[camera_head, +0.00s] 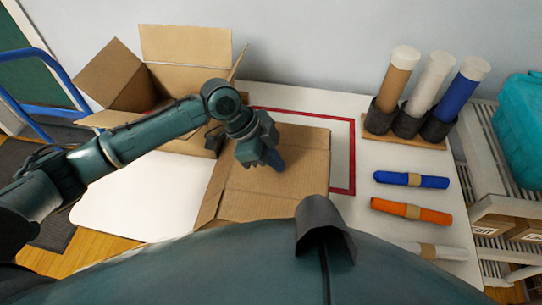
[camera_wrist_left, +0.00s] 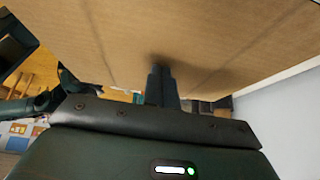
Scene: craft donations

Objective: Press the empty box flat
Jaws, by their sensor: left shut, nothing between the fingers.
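A brown cardboard box (camera_head: 300,190) lies on the white table with a broad, creased panel facing up. A narrower side panel shows along its left edge; I cannot tell how flat it lies. My left gripper (camera_head: 274,160) is shut and empty, its fingertips pointing down at the middle of the upper panel. In the left wrist view the shut fingers (camera_wrist_left: 162,76) meet or nearly meet the cardboard (camera_wrist_left: 215,35), with a dark shadow around the tips. My right gripper is not in view.
An open box (camera_head: 188,82) with raised flaps stands behind my left arm. A red outline (camera_head: 353,150) on the table surrounds part of the flat cardboard. At right are upright rolls (camera_head: 430,85) in dark holders and blue (camera_head: 411,180), orange (camera_head: 411,211) and white rolls (camera_head: 440,251) lying down.

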